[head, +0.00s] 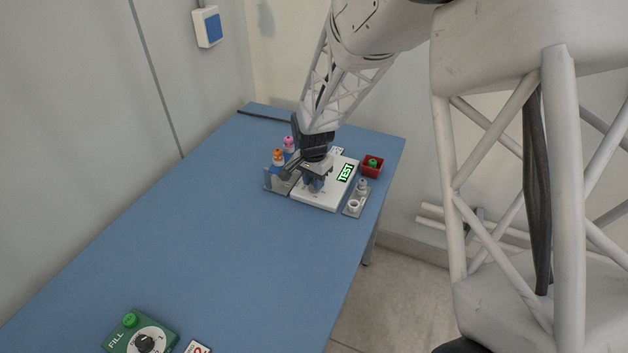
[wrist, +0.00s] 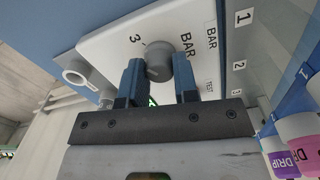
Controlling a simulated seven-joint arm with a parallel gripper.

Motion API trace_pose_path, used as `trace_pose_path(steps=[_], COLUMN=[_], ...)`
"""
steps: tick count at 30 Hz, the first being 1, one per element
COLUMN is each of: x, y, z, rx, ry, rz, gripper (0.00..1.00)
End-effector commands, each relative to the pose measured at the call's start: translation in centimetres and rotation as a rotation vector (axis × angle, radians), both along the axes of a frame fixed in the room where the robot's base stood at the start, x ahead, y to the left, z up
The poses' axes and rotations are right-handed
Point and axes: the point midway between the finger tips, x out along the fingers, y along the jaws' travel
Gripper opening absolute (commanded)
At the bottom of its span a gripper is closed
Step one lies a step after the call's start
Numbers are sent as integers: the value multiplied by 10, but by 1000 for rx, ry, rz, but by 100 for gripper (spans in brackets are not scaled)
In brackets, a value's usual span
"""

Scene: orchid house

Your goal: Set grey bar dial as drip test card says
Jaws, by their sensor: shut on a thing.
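The grey dial (wrist: 158,63) sits on a white panel (wrist: 100,45) marked BAR, with a 3 printed beside it. My gripper (wrist: 160,82) has its two blue fingers on either side of the dial, shut on it. Which mark the dial points to cannot be told. In the head view my gripper (head: 316,184) is over the white panel (head: 318,203) and hides the dial. A lit green TEST display (head: 346,173) is on the panel. A small card (head: 337,151) lies behind the panel, its writing unreadable; I cannot tell if it is the drip test card.
A rack left of the panel holds an orange bottle (head: 278,157) and a pink bottle (head: 289,144). A green FILL box (head: 118,341) and card (head: 197,347) are at the front. The blue table's middle is clear.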

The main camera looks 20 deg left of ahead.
Motion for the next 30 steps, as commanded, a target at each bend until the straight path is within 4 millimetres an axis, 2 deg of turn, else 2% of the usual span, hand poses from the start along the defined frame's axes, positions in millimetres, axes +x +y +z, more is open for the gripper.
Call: trace_pose_path(steps=[8,30], x=[0,-1], y=[0,0], z=[0,0], rx=[-1,-1], ry=[0,1], rz=[162,818], gripper=[4,4])
